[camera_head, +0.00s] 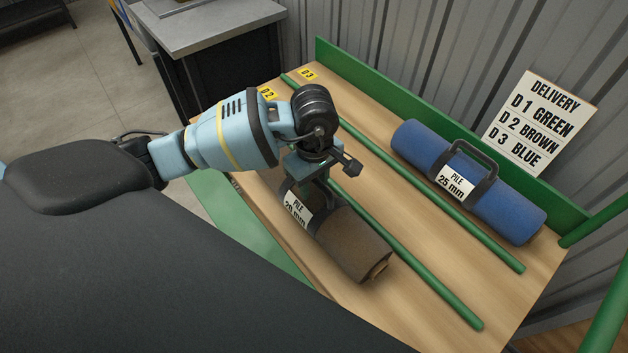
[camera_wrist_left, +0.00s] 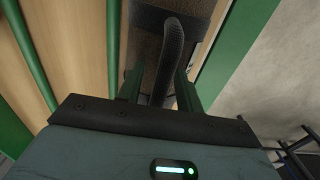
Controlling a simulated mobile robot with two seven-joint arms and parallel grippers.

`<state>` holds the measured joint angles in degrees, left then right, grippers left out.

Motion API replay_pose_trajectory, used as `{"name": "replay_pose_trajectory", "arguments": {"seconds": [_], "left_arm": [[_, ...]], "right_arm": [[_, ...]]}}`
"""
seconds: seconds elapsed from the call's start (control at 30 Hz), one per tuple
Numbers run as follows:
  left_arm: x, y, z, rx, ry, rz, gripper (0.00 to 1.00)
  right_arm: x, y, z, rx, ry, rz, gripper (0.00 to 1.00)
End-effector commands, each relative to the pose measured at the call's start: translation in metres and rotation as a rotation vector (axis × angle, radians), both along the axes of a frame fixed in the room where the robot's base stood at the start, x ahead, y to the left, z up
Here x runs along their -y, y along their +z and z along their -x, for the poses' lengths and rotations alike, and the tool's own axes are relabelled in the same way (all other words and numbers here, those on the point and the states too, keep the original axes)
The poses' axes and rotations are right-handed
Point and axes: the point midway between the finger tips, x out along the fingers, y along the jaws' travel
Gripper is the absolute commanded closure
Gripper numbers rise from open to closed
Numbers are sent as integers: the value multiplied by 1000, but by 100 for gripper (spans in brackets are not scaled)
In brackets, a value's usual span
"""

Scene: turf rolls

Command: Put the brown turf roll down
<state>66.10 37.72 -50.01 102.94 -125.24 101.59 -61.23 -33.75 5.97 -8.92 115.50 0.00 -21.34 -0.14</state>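The brown turf roll (camera_head: 352,243) lies lengthwise on the wooden table in the D2 lane, beside a green rail. Its white label reads "PILE 20 mm". My left gripper (camera_head: 314,180) is over the roll's far half, at its handle, and covers much of that end. In the left wrist view the dark handle (camera_wrist_left: 176,50) passes between the two green fingers (camera_wrist_left: 161,92). A gap shows between the handle and the left-hand finger, so the gripper looks open around it. Whether the roll bears fully on the table is hard to tell. My right gripper is not in view.
A blue turf roll (camera_head: 478,190) with a handle and a "PILE 25 mm" label lies in the D3 lane. Green rails (camera_head: 430,268) divide the table (camera_head: 470,275). A delivery sign (camera_head: 540,122) lists D1 green, D2 brown, D3 blue. A grey bench (camera_head: 215,30) stands behind.

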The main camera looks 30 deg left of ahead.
Motion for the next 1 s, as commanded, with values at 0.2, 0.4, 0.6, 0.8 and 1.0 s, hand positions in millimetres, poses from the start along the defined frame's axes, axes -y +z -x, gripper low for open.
{"name": "replay_pose_trajectory", "arguments": {"seconds": [0.2,0.4,0.6,0.8,1.0], "left_arm": [[0,8,-1,3,0,1,64],[0,41,-2,6,-1,0,64],[0,81,-1,5,0,1,64],[0,110,-1,3,0,1,64],[0,122,0,0,0,0,64]], "right_arm": [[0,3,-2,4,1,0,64],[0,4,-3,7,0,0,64],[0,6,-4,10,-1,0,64],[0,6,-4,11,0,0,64],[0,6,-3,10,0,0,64]]}}
